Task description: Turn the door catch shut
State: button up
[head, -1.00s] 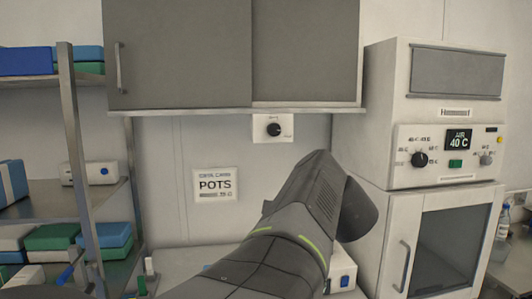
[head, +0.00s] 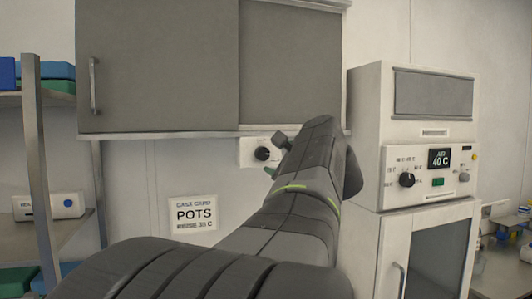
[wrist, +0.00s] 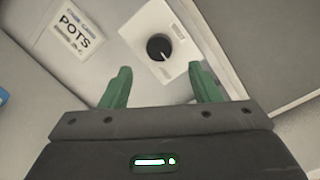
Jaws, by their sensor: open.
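The door catch looks to be the round black knob (head: 263,154) on a white plate (head: 245,152) under the grey wall cabinet. In the wrist view the knob (wrist: 160,47) is ahead of and between the fingertips, with a light pointer mark near its lower edge. My gripper (head: 275,156) is just right of the knob in the head view, partly hidden by my arm. In the wrist view my gripper (wrist: 160,70) has its two green fingers spread wide, with nothing between them. The fingers appear apart from the knob.
The grey cabinet (head: 160,65) hangs directly above the plate. A POTS sign (head: 193,219) is on the wall below left. A white oven unit (head: 365,130) with a dial and a 40 C display stands right of my arm. A metal shelf rack (head: 38,180) stands left.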

aim_at(265, 155)
jog(key=p+x, duration=0.1)
jog(key=x, duration=0.5)
jog(key=shift+w+a, duration=0.1)
jog(key=shift+w, duration=0.05)
jog(key=shift+c, duration=0.3)
jog(key=c, duration=0.9)
